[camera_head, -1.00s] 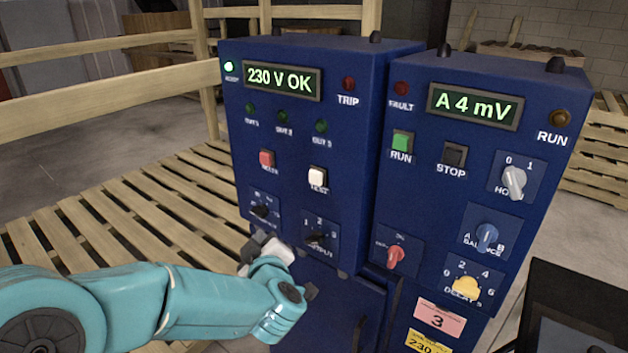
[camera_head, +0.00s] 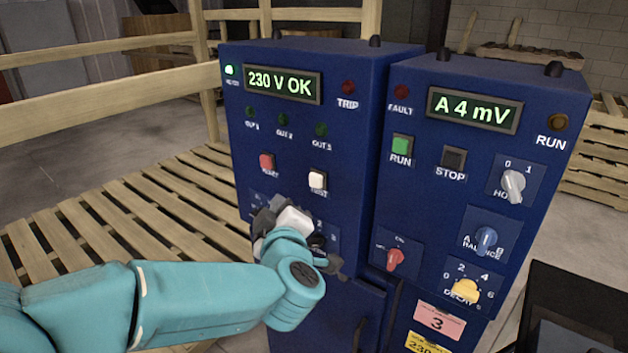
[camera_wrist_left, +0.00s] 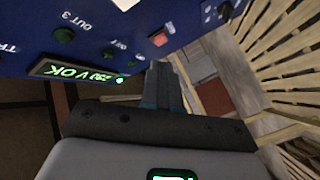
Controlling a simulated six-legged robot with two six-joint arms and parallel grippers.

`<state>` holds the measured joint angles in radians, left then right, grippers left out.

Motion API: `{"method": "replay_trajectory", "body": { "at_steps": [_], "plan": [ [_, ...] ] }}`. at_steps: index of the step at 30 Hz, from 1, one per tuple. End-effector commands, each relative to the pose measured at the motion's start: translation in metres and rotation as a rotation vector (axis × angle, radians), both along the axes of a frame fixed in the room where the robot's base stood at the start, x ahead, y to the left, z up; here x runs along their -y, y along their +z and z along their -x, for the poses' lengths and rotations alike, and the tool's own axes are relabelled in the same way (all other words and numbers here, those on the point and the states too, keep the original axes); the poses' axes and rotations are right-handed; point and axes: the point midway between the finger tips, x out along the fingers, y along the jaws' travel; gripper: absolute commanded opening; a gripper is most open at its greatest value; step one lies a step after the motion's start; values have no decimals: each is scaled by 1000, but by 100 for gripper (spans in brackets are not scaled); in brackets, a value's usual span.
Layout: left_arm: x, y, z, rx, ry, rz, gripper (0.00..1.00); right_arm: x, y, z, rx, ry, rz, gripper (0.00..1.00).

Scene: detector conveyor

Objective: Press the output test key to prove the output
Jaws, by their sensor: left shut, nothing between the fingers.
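The white test key (camera_head: 317,180) sits on the front of the left blue cabinet (camera_head: 290,60), to the right of the red key (camera_head: 267,162). My left gripper (camera_head: 283,216) is in front of that cabinet, below the two keys and apart from the white key. Its fingers (camera_wrist_left: 163,88) are together and empty in the wrist view. The hand hides the lower left selector and part of the output selector (camera_head: 318,243). The display (camera_head: 283,84) reads "230 V OK", the green lamp (camera_head: 229,70) is lit, and the three OUT lamps look dark. My right gripper is not in view.
A second blue cabinet (camera_head: 480,150) with a display reading "A 4 mV", RUN and STOP keys and several knobs stands close on the right. A wooden rail (camera_head: 110,98) and slatted pallet (camera_head: 130,200) lie to the left. A dark box (camera_head: 570,300) is at lower right.

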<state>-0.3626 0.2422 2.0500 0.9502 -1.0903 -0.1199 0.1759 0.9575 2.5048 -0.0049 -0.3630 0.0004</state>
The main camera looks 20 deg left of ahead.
Motion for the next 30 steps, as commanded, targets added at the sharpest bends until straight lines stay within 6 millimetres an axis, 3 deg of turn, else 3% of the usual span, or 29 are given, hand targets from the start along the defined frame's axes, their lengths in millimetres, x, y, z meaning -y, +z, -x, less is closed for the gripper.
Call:
{"method": "replay_trajectory", "body": {
  "at_steps": [9, 15, 30],
  "plan": [
    [16, 1, -44, -2, 0, 0, 0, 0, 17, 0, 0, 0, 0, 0],
    [22, 1, -62, -1, 2, 0, 0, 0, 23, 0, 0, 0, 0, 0],
    [24, 0, -68, -1, 1, 0, 0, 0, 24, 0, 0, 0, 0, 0]
  ]
}}
